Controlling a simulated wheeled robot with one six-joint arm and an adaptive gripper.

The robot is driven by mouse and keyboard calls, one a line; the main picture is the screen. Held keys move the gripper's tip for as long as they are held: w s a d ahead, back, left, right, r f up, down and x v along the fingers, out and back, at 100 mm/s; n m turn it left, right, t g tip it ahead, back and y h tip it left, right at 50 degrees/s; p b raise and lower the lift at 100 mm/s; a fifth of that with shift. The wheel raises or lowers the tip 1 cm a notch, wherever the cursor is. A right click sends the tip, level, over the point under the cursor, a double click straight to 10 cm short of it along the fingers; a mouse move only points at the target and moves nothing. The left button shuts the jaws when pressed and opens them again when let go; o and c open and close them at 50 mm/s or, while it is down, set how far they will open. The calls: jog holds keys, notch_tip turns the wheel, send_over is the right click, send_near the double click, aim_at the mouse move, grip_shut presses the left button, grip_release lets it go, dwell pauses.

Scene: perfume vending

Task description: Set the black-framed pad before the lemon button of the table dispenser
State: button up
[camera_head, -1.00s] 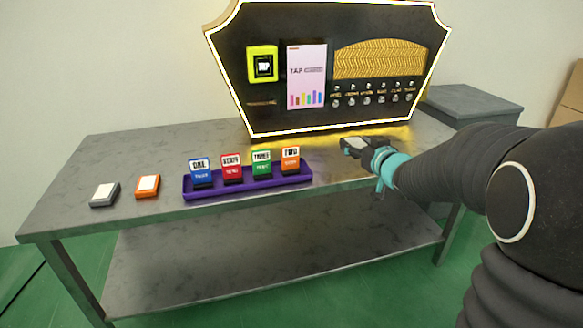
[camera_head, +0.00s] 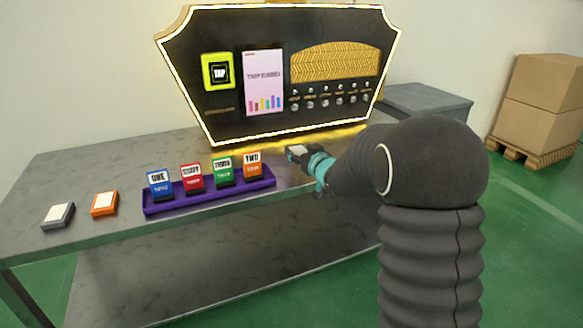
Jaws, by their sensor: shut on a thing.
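My gripper (camera_head: 313,162) is shut on the black-framed pad (camera_head: 299,150), which has a pale top. It holds the pad low over or on the table, right of the purple tray; I cannot tell if the pad touches the table. The table dispenser (camera_head: 230,125) is a black panel with a glowing edge at the back of the table. Its row of round buttons (camera_head: 324,103) runs along the lower right of the panel. The pad is in front of the left end of that row. The button labels are too small to read, so the lemon one cannot be picked out.
The purple tray (camera_head: 211,201) with several colored cards stands left of my gripper. An orange-framed pad (camera_head: 104,204) and a grey-framed pad (camera_head: 58,216) lie at the table's left. Boxes (camera_head: 545,105) on a pallet stand far right.

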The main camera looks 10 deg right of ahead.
aim_at(293, 171)
jog(key=w+a+f, duration=0.1)
jog(key=w+f, duration=0.1)
jog(key=w, duration=0.1)
jog(key=shift+a, duration=0.4)
jog(key=shift+f, duration=2)
jog(key=shift+f+b, duration=0.25)
jog(key=shift+b, duration=0.1)
jog(key=o, duration=1.1)
jog(key=shift+r, duration=0.1)
jog(key=shift+c, duration=0.2)
